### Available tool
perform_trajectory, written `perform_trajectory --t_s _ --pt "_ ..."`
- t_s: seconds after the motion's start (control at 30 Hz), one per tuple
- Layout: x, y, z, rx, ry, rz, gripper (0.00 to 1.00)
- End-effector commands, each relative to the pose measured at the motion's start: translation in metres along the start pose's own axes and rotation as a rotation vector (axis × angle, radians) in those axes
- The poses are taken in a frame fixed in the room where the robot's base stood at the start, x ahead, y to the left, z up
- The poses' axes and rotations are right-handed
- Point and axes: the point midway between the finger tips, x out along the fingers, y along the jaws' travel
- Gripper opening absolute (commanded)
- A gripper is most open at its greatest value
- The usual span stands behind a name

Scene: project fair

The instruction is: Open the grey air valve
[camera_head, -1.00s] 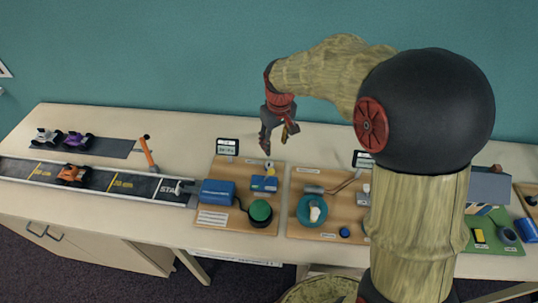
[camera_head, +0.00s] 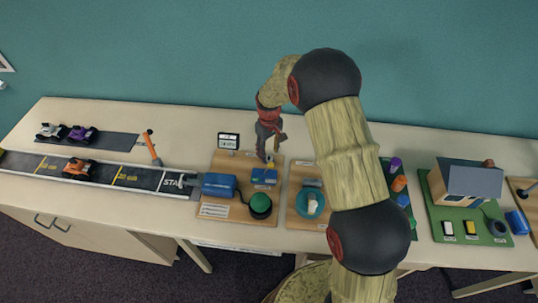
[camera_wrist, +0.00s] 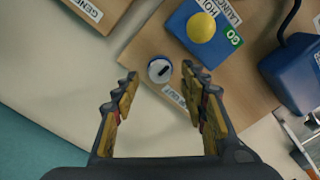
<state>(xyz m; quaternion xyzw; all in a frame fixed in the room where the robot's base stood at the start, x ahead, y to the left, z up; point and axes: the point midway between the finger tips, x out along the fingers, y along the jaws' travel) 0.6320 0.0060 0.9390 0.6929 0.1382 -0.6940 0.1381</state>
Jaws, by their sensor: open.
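The grey air valve is a small round knob (camera_wrist: 159,70) with a dark pointer mark, near the edge of a wooden board (camera_wrist: 145,45). In the wrist view it shows between the tips of my open, empty gripper (camera_wrist: 160,78). Nothing shows it being held, and I cannot tell the height of the fingers above it. A label beside it is partly covered by the right finger. In the head view my gripper (camera_head: 267,152) points down over the back of the board, and the knob is hard to make out there.
A blue block with a yellow ball-shaped button (camera_wrist: 201,27) and a larger blue box (camera_wrist: 296,75) stand on the same board. A green button (camera_head: 260,204) is at its front. A small display (camera_head: 228,141) stands behind. A track (camera_head: 100,180) with toy cars runs left.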

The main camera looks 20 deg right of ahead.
Motion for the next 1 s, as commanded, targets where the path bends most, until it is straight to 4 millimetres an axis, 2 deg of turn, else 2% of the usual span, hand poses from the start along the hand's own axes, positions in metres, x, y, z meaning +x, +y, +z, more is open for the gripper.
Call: perform_trajectory --t_s 0.03,0.2,0.5,1.0 --pt "0.007 0.000 0.000 0.000 -0.001 0.000 0.43" --pt "0.020 0.000 0.000 0.000 0.000 0.000 0.43" --pt "0.022 0.000 0.000 0.000 0.001 0.000 0.43" --pt "0.022 0.000 0.000 0.000 0.001 0.000 0.15"
